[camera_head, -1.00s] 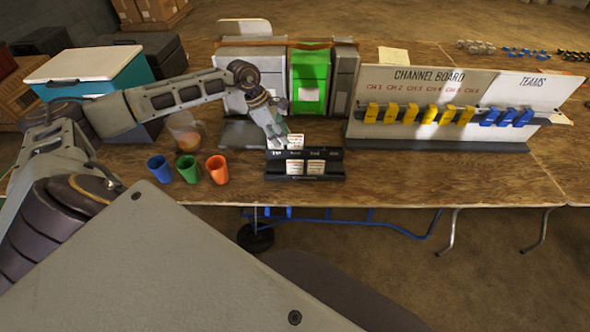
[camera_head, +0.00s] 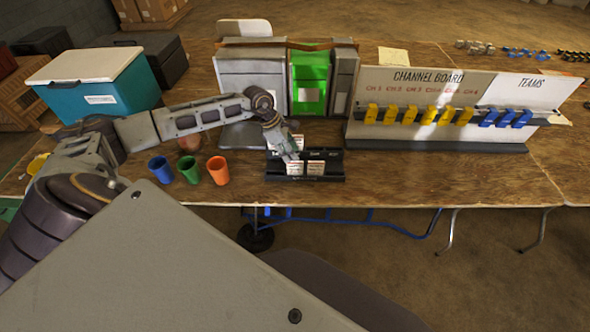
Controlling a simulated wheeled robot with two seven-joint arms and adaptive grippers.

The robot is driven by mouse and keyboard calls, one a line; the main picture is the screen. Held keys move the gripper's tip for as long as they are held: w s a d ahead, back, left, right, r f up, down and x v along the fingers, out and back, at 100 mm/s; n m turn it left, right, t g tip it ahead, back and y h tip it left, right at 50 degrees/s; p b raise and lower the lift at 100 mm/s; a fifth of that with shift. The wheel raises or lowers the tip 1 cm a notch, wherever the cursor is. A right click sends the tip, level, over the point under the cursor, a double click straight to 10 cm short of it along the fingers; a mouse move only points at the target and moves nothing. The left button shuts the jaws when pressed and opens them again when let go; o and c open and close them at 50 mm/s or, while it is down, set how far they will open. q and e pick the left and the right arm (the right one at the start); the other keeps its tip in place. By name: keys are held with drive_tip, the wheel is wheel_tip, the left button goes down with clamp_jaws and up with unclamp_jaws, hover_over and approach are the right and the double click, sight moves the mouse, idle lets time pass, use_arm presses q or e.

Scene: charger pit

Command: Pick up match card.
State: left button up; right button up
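A small black card rack (camera_head: 335,157) stands near the table's front edge, at the middle of the view. Two white cards stand in its front row, a left card (camera_head: 292,169) and a right card (camera_head: 316,167). Another white card (camera_head: 299,139) shows behind, partly hidden by my gripper. I cannot read which one is the match card. My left gripper (camera_head: 291,157) points down at the rack, just above or at the left front card. Its fingers are too small to tell whether they are open or touching. My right gripper is out of view.
Blue (camera_head: 160,169), green (camera_head: 187,169) and orange cups (camera_head: 218,170) stand left of the rack. The channel board (camera_head: 440,100) with yellow and blue radios stands to the right. Grey and green bins (camera_head: 309,85) stand behind. The table right of the rack is clear.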

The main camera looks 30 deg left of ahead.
sight(295, 162)
use_arm(q)
drive_tip(key=shift+w+d+f, duration=0.1)
drive_tip(key=shift+f, duration=0.25)
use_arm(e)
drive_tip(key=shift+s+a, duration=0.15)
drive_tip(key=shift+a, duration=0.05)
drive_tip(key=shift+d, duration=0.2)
